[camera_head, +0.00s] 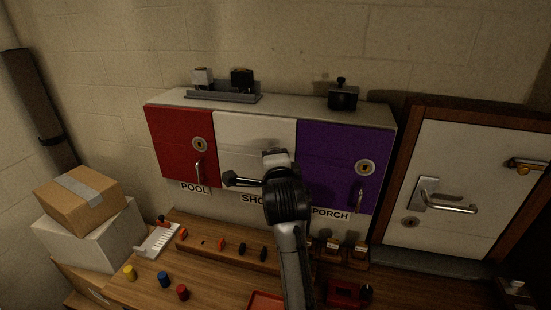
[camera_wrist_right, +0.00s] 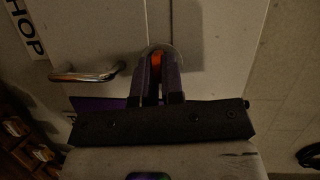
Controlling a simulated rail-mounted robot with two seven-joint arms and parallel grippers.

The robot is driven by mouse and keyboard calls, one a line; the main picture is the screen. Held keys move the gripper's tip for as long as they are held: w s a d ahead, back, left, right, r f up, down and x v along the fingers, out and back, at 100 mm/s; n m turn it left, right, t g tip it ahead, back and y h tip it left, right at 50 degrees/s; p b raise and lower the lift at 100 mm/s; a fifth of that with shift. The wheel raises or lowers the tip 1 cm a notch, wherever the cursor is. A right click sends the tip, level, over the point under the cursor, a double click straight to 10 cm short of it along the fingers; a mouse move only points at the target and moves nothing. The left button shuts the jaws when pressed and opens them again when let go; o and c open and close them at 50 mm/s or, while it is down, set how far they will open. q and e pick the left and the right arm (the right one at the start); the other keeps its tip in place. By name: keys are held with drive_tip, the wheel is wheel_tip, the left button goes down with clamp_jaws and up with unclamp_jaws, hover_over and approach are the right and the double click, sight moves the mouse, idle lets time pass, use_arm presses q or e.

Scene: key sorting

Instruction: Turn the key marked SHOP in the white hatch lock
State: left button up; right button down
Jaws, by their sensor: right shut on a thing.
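The white hatch (camera_head: 240,128) is the closed middle door, between a red and a purple one. Its SHOP label (camera_head: 252,198) is partly covered by my arm. My right gripper (camera_head: 275,158) is at the hatch face and hides its lock in the head view. In the right wrist view, the right gripper (camera_wrist_right: 158,95) is shut on an orange-headed key (camera_wrist_right: 156,62), in front of the round lock (camera_wrist_right: 163,49). The key's tip and marking are hidden, so I cannot tell how deep it sits. My left gripper is out of view.
The white hatch's handle (camera_wrist_right: 87,74) is beside the lock. The red hatch (camera_head: 178,140) and purple hatch (camera_head: 333,150) flank it. Several keys stand in a wooden rack (camera_head: 225,254) below. Boxes (camera_head: 80,200) stand at left, and a handled door (camera_head: 460,180) is at right.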

drive_tip(key=shift+d+m, duration=0.1)
drive_tip(key=shift+m, duration=0.5)
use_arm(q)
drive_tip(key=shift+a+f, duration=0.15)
use_arm(e)
drive_tip(key=c, duration=1.2)
unclamp_jaws()
drive_tip(key=shift+o, duration=0.2)
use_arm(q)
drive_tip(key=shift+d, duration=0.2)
